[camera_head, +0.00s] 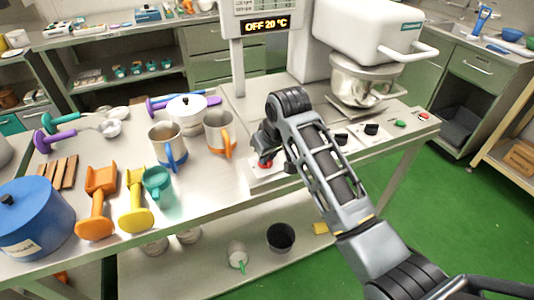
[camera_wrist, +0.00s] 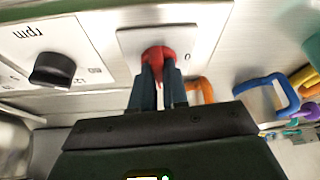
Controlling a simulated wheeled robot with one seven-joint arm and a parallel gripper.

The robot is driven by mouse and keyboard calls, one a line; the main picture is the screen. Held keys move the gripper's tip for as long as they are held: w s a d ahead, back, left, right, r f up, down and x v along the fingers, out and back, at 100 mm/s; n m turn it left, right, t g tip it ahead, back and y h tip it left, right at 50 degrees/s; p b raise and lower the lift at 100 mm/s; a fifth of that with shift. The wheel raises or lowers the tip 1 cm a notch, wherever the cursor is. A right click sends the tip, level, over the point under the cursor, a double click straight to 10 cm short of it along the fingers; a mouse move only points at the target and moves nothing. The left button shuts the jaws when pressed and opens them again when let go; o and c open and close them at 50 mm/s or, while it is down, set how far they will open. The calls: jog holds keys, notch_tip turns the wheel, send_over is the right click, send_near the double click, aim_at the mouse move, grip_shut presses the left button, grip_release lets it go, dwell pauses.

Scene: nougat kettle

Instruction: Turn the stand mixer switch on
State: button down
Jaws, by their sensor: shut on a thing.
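The stand mixer (camera_head: 368,32) is white with a steel bowl (camera_head: 362,82), and stands at the upper right of the head view. A red switch (camera_wrist: 158,53) sits on a pale plate in the wrist view, with a "0" mark to its right. My gripper (camera_wrist: 160,72) is shut on this red switch, with a dark finger on each side. In the head view my gripper (camera_head: 264,155) is at the left end of the front control strip, and a bit of red shows below it. The fingers hide part of the switch, so its exact setting is unclear.
A black knob (camera_wrist: 53,70) marked rpm is beside the switch plate. Green (camera_head: 400,124) and red (camera_head: 423,116) buttons are at the strip's right end. An orange-handled mug (camera_head: 219,133) and a blue-handled mug (camera_head: 168,146) stand left of my gripper. A display (camera_head: 267,24) reads OFF 20 °C.

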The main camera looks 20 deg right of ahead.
jog(key=shift+s+f+m, duration=0.1)
jog(key=shift+f+m, duration=0.05)
jog(key=shift+m, duration=0.55)
jog(key=shift+h, duration=0.3)
jog(key=c, duration=1.1)
grip_release()
jog(key=shift+c, duration=0.2)
jog(key=v, duration=0.7)
jog(key=shift+r+b, duration=0.45)
